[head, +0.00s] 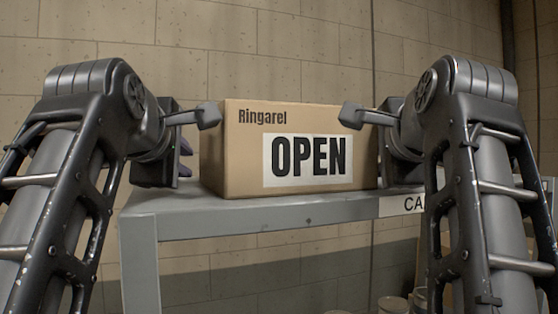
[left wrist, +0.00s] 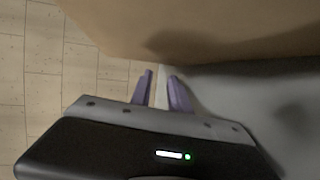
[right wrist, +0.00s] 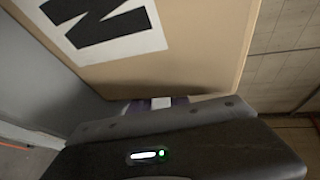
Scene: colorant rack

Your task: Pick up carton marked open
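The brown carton (head: 250,180), printed "Ringarel" with a white "OPEN" label, sits upright on the grey shelf top (head: 175,199). My left gripper (head: 186,146) is at the carton's left end. In the left wrist view, its purple fingers (left wrist: 162,82) are apart with nothing clearly between them, close below the carton's side (left wrist: 200,30). My right gripper (right wrist: 155,102) is at the carton's right end. In the right wrist view, the carton (right wrist: 190,65) hides most of its fingers. I cannot tell whether either gripper touches the carton.
A partly hidden white label (head: 402,205) starting "CA" is on the shelf's front edge at the right. Pale containers (head: 393,305) stand below the shelf. A tiled wall (head: 290,50) rises behind. The shelf front left of that label is clear.

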